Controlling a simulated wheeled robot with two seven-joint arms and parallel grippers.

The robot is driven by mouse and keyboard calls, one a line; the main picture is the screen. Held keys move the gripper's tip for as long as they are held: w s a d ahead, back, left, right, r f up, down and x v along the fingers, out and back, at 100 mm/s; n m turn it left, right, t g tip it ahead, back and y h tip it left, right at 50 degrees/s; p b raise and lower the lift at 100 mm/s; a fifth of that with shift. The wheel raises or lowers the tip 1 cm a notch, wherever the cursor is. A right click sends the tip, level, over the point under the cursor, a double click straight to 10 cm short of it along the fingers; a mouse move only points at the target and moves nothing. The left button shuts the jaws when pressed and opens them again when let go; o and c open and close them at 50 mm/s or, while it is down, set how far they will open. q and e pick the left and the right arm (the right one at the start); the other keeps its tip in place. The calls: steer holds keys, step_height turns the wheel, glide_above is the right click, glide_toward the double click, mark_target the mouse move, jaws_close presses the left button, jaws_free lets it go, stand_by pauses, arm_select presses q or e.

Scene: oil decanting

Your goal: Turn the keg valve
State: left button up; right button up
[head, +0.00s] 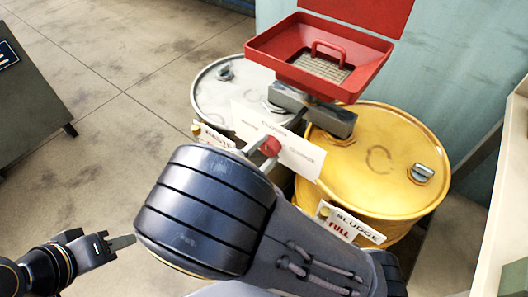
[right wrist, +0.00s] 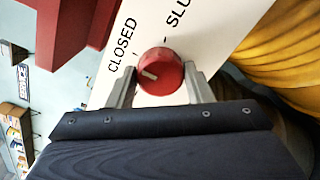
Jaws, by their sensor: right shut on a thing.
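The valve's red knob (head: 270,146) sits on a white label plate (head: 301,156) in front of the two drums. In the right wrist view the knob (right wrist: 161,72) shows a pale pointer mark, with "CLOSED" and a cut-off "SLU" printed beside it. My right gripper (right wrist: 160,88) is shut on the knob, one finger on each side. In the head view my right arm hides most of this gripper. My left gripper (head: 104,243) is at the lower left, empty and away from the valve; its finger gap is unclear.
A red funnel tray (head: 272,50) with a grate stands above the valve. A grey-white drum (head: 215,100) is behind left; a yellow drum (head: 400,140) with a "SLUDGE FULL" sign (head: 350,225) is at right. Open floor lies left. A pale ledge (head: 505,200) runs along the right edge.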

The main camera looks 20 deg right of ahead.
steer(key=o, duration=1)
steer(key=v, duration=0.7)
steer(key=shift+s+a+p, duration=0.25)
steer(key=shift+a+p, duration=0.05)
steer(key=shift+a, duration=0.05)
